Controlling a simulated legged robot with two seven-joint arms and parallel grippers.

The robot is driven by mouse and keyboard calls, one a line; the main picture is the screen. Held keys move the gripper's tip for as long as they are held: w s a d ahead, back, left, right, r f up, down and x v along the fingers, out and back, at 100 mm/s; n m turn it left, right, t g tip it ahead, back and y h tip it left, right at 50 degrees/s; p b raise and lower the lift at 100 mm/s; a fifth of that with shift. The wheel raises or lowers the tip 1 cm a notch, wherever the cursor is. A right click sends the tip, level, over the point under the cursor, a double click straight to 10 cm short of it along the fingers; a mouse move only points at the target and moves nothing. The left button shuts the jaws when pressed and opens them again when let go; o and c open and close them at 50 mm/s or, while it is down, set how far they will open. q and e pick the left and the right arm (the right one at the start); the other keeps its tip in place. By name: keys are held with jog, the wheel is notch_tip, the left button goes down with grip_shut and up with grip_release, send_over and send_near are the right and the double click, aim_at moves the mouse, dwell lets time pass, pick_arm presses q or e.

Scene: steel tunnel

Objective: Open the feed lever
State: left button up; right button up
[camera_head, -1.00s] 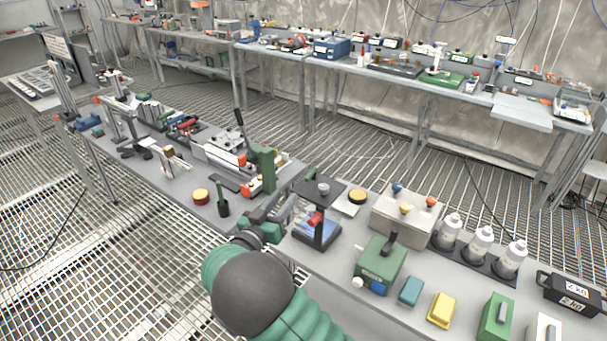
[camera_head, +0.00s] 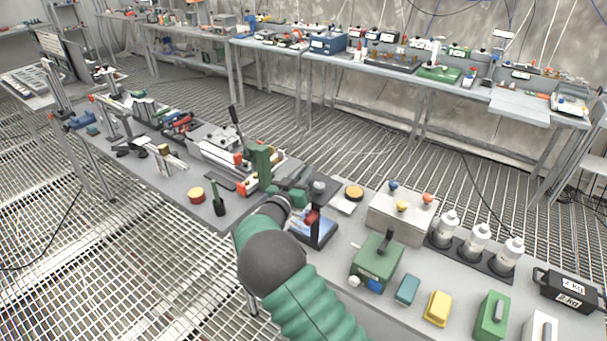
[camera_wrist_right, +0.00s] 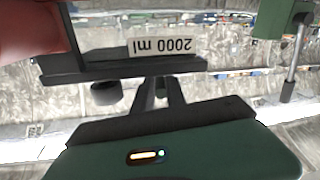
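My right arm comes in from the bottom of the head view, and my right gripper (camera_head: 292,194) is over the table beside the green column (camera_head: 260,160). Its fingers are small and partly hidden there. In the right wrist view the dark fingers (camera_wrist_right: 162,95) show in front of a black plate with an upside-down "2000 ml" label (camera_wrist_right: 161,47). Whether they are open is unclear. A grey device carries an upright black-handled lever (camera_head: 236,118); a green box with a black lever (camera_head: 379,250) stands to the right. I cannot tell which is the feed lever. My left gripper is out of view.
White bottles (camera_head: 476,240) stand farther right.

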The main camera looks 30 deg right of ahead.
jog(key=shift+d+f, duration=0.15)
jog(key=shift+d, duration=0.3)
grip_shut()
jog(key=shift+a, duration=0.2)
jog(key=shift+n+t+y+b, duration=0.3)
jog(key=shift+t, duration=0.3)
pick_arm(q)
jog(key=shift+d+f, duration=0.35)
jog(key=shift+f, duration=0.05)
pick_arm(e)
jog(key=shift+s+d+f+n+t+y, duration=0.1)
jog(key=shift+n+t+y, duration=0.3)
jog(key=shift+t, duration=0.1)
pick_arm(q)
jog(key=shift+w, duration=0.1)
pick_arm(e)
jog(key=o, duration=0.5)
grip_release()
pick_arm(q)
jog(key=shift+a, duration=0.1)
pick_arm(e)
jog(key=shift+r, duration=0.2)
